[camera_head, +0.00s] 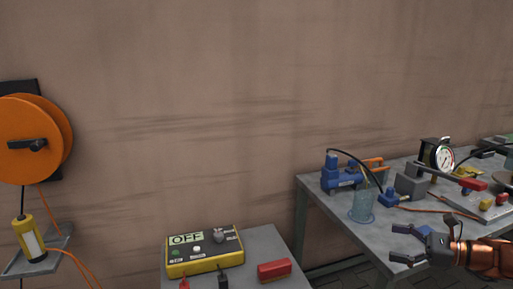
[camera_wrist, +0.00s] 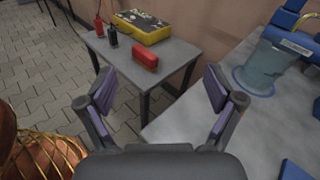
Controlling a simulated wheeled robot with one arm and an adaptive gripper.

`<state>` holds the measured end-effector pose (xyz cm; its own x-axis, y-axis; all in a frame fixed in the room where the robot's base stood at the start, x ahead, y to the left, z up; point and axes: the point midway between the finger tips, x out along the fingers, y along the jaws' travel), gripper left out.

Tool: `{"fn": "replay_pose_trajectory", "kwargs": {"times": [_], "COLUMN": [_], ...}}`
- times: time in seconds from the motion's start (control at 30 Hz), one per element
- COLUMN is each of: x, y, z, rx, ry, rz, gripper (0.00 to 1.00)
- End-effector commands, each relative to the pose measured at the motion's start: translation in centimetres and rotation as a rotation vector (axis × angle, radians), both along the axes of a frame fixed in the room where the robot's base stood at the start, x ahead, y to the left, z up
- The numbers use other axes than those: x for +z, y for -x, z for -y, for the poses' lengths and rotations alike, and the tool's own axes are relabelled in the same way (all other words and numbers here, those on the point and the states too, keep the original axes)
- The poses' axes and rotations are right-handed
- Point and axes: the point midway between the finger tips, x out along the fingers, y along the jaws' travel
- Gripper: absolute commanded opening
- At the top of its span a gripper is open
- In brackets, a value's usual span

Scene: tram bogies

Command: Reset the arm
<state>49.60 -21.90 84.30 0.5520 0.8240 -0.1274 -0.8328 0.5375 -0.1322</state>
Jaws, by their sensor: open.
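My gripper (camera_head: 408,244) is at the lower right of the head view, at the end of my orange arm, in front of the larger grey table. In the wrist view my gripper (camera_wrist: 160,90) has its two fingers spread wide apart with nothing between them. Beyond the fingertips the wrist view shows the small table (camera_wrist: 180,56) and a strip of paved floor. The arm's upper links are cut off by the right edge of the head view.
The larger table (camera_head: 335,207) holds a blue pump (camera_head: 341,172), a clear blue container (camera_head: 361,207), a round gauge (camera_head: 442,156) and other tools. The small table carries a yellow OFF box (camera_head: 205,255) and a red block (camera_head: 274,270). An orange reel (camera_head: 32,135) hangs on the wall.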

Motion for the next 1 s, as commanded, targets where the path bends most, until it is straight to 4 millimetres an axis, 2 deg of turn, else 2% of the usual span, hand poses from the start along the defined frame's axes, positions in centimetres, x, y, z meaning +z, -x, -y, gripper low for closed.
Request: {"fn": "replay_pose_trajectory", "kwargs": {"times": [0.17,0.27,0.4,0.5,0.73,0.9,1.0], "x": [0.5,0.4,-0.1,-0.7,-2.6,-4.0,-4.8], "y": [0.6,1.7,4.4,6.8,12.8,17.5,20.0], "z": [-7.1,-11.6,-17.2,-20.6,-25.4,-26.9,-26.9], "rx": [0.170,0.292,0.469,0.598,0.882,1.090,1.208], "ry": [0.123,0.223,0.363,0.460,0.688,0.845,0.941], "rz": [0.024,0.048,0.090,0.123,0.215,0.290,0.339], "gripper": [0.92,0.92,0.92,0.92,0.92,0.92,0.92]}}
